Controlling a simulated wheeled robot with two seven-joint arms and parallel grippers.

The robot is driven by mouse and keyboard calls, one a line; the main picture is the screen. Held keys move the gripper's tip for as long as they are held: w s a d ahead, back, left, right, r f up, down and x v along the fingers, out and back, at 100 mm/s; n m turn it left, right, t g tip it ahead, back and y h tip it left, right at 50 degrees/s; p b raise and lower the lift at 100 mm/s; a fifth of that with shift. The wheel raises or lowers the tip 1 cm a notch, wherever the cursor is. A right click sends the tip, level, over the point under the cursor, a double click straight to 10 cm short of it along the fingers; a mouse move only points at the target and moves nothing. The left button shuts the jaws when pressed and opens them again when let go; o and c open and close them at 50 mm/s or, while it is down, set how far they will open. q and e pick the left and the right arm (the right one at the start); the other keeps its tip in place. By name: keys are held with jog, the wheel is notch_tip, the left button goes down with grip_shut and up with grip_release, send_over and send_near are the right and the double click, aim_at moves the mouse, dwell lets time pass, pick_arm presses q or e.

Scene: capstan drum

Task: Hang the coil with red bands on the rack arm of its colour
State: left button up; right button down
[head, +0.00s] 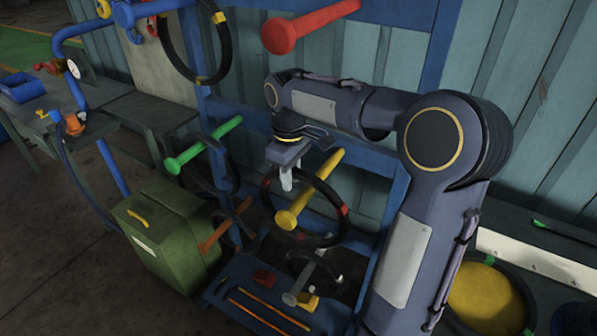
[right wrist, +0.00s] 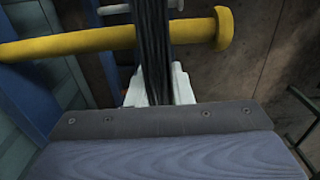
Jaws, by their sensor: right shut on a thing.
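The coil with red bands (head: 343,210) is a black ring with red wraps. In the head view my right gripper (head: 287,180) is shut on its upper left side, pointing down. In the right wrist view the coil (right wrist: 153,45) is a dark upright strand between the pale fingers (right wrist: 152,92), crossing in front of the yellow rack arm (right wrist: 70,44). In the head view the yellow rack arm (head: 312,187) overlaps the ring and appears to run through its opening; contact is unclear. The red rack arm (head: 308,25) is empty at the top. My left gripper is out of view.
A coil with yellow bands (head: 224,45) hangs at the upper left. The green rack arm (head: 205,145) and orange-brown arm (head: 225,224) are to the left, near other dark coils. A green box (head: 165,235) stands lower left. A grey-ended arm (head: 300,285) is below.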

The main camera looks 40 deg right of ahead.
jog(key=s+a+b, duration=0.1)
jog(key=s+a, duration=0.3)
jog(key=a, duration=0.6)
jog(key=s+a+r, duration=0.1)
jog(key=s+a, duration=0.3)
jog(key=a, duration=0.5)
jog(key=shift+a+b, duration=0.4)
jog(key=shift+s, duration=0.1)
jog(key=shift+r, duration=0.15)
